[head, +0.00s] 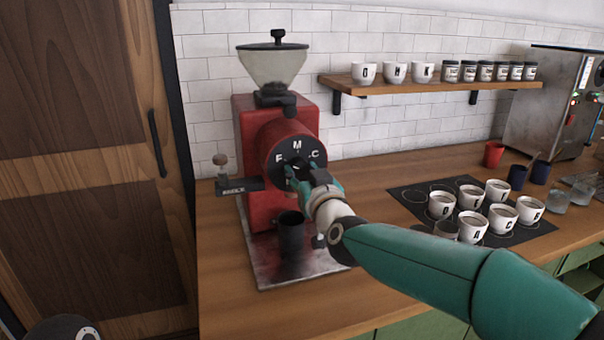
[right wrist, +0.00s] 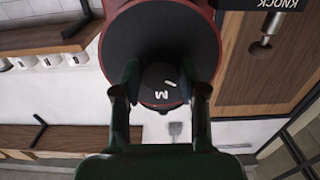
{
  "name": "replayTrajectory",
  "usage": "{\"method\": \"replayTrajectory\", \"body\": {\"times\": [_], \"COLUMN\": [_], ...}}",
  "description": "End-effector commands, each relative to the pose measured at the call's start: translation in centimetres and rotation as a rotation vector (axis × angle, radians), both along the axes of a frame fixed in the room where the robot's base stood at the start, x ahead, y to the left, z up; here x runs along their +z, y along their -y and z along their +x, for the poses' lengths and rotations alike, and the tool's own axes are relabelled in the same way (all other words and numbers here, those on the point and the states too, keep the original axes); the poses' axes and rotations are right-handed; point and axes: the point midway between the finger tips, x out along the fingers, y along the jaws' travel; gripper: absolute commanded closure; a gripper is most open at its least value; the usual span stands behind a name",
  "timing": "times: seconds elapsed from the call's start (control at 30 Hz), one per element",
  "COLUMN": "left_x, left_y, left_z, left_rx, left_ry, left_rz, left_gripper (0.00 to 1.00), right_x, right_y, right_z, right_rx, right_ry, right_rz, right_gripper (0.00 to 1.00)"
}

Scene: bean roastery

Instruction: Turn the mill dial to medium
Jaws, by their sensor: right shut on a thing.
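The red mill (head: 252,125) stands at the left of the counter, with a clear hopper on top. Its round black dial face (head: 284,155) carries the letters F, M and C, with M at the top. My right gripper (head: 300,172) is at the dial, shut on the knob; its fingers hide most of the knob in the head view. In the right wrist view, the two fingers (right wrist: 160,92) lie on either side of the dark knob (right wrist: 155,76). A short, slanted white mark shows close to the M there. My left gripper is not in view.
A dark cup (head: 291,235) stands on the mill's metal base plate (head: 275,272). White lettered cups (head: 470,193) stand on a black mat (head: 410,203) to the right. A wall shelf (head: 430,84) holds cups and jars. The front counter is clear.

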Motion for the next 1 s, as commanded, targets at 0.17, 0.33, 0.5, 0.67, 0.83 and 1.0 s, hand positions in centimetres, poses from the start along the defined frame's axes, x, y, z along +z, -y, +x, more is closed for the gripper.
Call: {"method": "replayTrajectory", "body": {"times": [0.17,0.33,0.5,0.67,0.83,1.0], "left_x": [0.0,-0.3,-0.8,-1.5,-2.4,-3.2], "left_y": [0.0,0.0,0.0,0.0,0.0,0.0], "left_z": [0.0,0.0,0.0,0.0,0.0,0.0], "left_rx": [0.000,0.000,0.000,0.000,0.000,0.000], "left_ry": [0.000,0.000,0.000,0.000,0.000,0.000], "left_rz": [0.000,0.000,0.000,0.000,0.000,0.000], "left_gripper": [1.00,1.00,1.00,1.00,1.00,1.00], "right_x": [0.0,-0.1,-0.1,-0.2,-0.2,-0.2], "right_y": [0.0,0.1,0.1,0.1,0.0,0.0], "right_z": [0.0,0.0,0.0,0.0,0.0,0.0], "right_rx": [-0.001,-0.001,-0.002,-0.002,-0.002,-0.002], "right_ry": [-0.001,-0.007,-0.027,-0.060,-0.106,-0.157], "right_rz": [0.002,0.026,0.090,0.190,0.331,0.485], "right_gripper": [0.93,0.93,0.93,0.93,0.93,0.93]}}
